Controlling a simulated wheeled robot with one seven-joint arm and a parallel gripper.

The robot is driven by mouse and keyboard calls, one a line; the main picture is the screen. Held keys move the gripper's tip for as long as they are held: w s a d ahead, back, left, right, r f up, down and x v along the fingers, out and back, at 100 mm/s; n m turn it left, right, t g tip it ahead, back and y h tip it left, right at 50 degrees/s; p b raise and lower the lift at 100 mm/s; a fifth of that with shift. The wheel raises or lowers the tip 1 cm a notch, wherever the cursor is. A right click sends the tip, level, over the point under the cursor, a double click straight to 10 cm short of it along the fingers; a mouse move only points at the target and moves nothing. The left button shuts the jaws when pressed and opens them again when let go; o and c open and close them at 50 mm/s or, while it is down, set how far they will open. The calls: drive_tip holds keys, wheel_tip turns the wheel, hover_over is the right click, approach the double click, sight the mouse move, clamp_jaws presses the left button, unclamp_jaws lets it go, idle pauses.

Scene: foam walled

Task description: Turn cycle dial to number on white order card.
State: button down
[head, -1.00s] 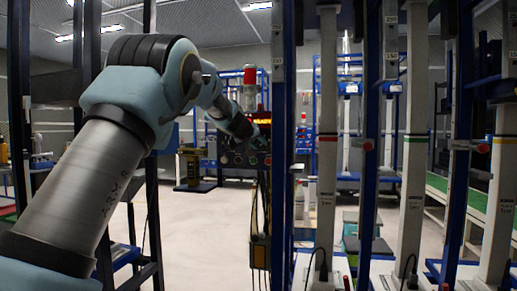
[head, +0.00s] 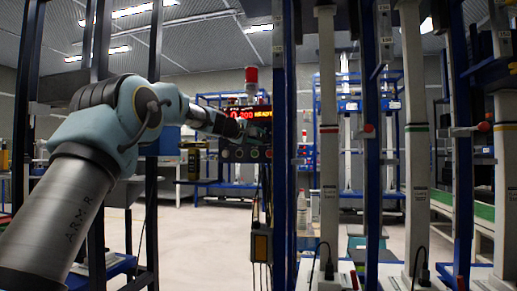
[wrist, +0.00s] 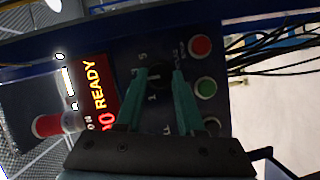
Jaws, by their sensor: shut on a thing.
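The control panel carries a lit display (head: 248,113), which reads READY with a number partly covered by my gripper; it also shows in the wrist view (wrist: 96,85). My gripper (wrist: 157,74) is at the panel, with its two green fingers closed around the dark cycle dial (wrist: 158,78). Printed marks show around the dial, including a 1. The dial is mostly hidden between the fingers, so its setting cannot be read. In the head view my gripper (head: 252,131) is small, just below the display. I cannot make out the white order card in either view.
A red button (wrist: 200,46) and a green button (wrist: 206,87) sit right beside the fingers in the wrist view. A red beacon (head: 251,75) stands above the panel. Blue posts (head: 280,150) and pale columns (head: 328,150) stand close on the right.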

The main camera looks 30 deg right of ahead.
drive_tip(key=n+b, duration=0.1)
drive_tip(key=b, duration=0.1)
drive_tip(key=n+h+b, duration=0.1)
drive_tip(key=n, duration=0.1)
drive_tip(key=shift+f+t+b, duration=0.3)
drive_tip(key=shift+f+b, duration=0.05)
drive_tip(key=shift+n+b, duration=0.3)
drive_tip(key=shift+r, duration=0.15)
drive_tip(key=c, duration=0.5)
unclamp_jaws()
drive_tip(key=b+v, duration=0.2)
drive_tip(key=v, duration=0.3)
drive_tip(key=b+v, duration=0.2)
drive_tip(key=v, duration=0.3)
drive_tip(key=shift+s+a+f, duration=0.15)
drive_tip(key=shift+a+f, duration=0.1)
drive_tip(key=shift+a, duration=0.1)
